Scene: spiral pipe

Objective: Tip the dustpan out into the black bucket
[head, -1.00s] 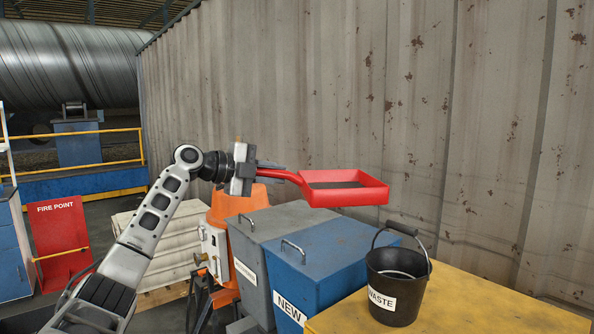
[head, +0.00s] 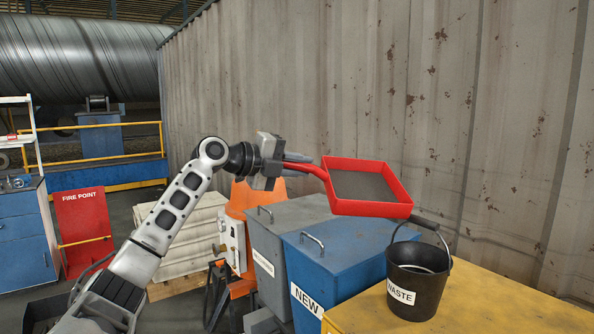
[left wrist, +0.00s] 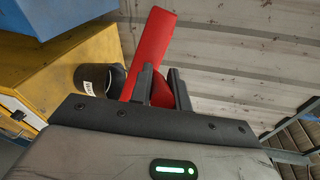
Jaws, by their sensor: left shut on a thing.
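The red dustpan (head: 341,209) is held in the air at the middle right of the head view, its grey inside facing up and toward me. My left gripper (head: 300,165) is shut on its handle. The dustpan is tilted, its right corner lowest, above and left of the black bucket (head: 425,297). The bucket has a WASTE label and stands upright on the yellow surface. In the left wrist view the dustpan (left wrist: 150,45) rises from between the fingers (left wrist: 160,88), with the bucket (left wrist: 115,77) to its left. The right gripper is not in view.
A blue bin (head: 335,262) marked NEW and a grey bin (head: 292,213) stand left of the bucket, under the dustpan. The yellow surface (head: 490,308) is clear right of the bucket. A corrugated wall (head: 480,110) stands behind.

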